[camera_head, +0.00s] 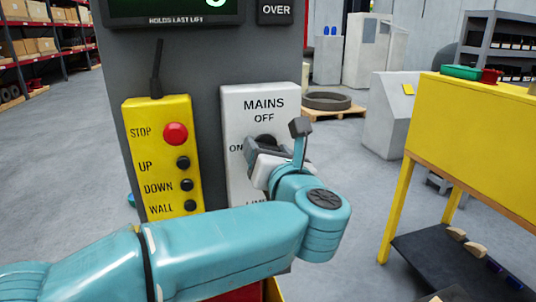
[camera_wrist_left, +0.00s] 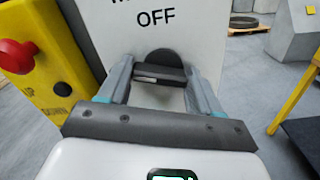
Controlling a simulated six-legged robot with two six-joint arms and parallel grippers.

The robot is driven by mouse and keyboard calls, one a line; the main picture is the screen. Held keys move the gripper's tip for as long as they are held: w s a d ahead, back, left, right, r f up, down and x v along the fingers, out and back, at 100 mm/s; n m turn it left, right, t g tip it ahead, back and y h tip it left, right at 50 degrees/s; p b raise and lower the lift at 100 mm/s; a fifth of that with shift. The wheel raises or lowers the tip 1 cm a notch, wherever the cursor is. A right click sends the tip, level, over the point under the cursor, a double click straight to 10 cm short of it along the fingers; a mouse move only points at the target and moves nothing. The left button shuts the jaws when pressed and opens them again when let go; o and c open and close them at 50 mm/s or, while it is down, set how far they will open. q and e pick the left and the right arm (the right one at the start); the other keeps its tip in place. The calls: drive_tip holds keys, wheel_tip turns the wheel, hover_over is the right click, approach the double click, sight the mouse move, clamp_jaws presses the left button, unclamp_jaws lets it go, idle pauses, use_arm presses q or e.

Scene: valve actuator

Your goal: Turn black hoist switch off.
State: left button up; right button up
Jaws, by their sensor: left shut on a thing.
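The black hoist switch (camera_head: 265,139) is a round knob on the white panel marked MAINS (camera_head: 236,112). OFF is printed above the knob and ON to its left. In the wrist view, the knob (camera_wrist_left: 163,57) has a dark bar handle between my fingers, lying nearly level in that picture. My left gripper (camera_head: 262,149) is at the panel and shut on the switch handle. In the wrist view, the left gripper (camera_wrist_left: 160,73) has one finger on each side of the handle. The gripper hides part of the knob and the lettering below. My right gripper is not in view.
A yellow control box (camera_head: 159,118) with a red STOP button (camera_head: 175,134) and several black buttons stands left of the panel, close to my forearm. Both sit on a grey column (camera_head: 200,70). A yellow bench (camera_head: 470,130) is at the right, with open floor between.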

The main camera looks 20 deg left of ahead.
use_arm(q)
drive_tip(key=shift+w+d+m+p, duration=0.15)
drive_tip(key=shift+m+p, duration=0.8)
drive_tip(key=shift+m, duration=2.5)
drive_tip(key=shift+d+m+p, duration=0.1)
drive_tip(key=shift+m+p, duration=0.85)
drive_tip(key=shift+m, duration=2.5)
drive_tip(key=o, duration=1.1)
drive_tip(key=shift+c, duration=0.2)
